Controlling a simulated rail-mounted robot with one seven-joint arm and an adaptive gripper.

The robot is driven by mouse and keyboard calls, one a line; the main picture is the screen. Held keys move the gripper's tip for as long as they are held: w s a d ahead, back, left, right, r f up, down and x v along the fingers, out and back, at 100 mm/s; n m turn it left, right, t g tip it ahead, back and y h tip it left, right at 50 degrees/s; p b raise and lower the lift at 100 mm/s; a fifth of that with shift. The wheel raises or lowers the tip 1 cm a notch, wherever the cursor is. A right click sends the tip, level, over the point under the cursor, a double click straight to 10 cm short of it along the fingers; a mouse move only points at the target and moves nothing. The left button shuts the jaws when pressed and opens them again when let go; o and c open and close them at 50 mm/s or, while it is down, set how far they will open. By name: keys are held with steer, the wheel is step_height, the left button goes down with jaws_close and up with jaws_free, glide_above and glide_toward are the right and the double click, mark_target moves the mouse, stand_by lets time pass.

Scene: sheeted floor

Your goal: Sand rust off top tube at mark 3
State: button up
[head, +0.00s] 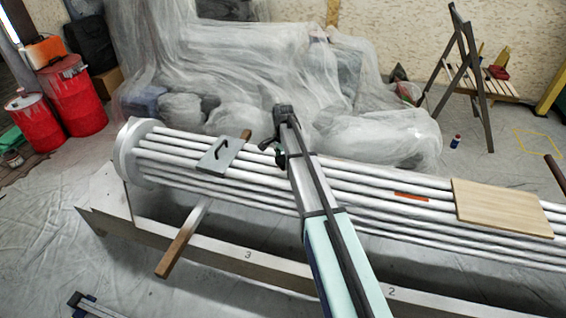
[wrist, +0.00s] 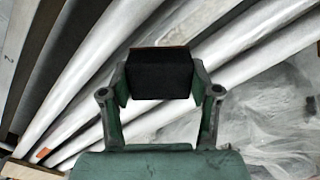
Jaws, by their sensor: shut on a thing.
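White tubes (head: 350,186) lie in a bundle across the head view, with a round end flange (head: 128,150) at left. The number 3 (head: 248,255) is on the long beam below them, and number 2 is farther right. An orange-red rust-coloured patch (head: 411,196) shows on a tube nearer mark 2; it also shows in the wrist view (wrist: 42,154). My gripper (head: 277,150) is over the upper tubes, above and right of mark 3. In the wrist view it is shut on a black block (wrist: 160,73). Whether the block touches a tube is unclear.
A grey plate with a handle (head: 219,157) lies on the tubes left of my gripper. A wooden board (head: 502,208) lies on them at right. A wooden bar (head: 184,238) sticks out in front. Sheeted items (head: 230,60) stand behind; red drums (head: 75,95) stand at left.

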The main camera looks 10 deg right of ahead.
steer(key=shift+r+p, duration=1.4)
steer(key=shift+r, duration=1.1)
steer(key=shift+f, duration=0.1)
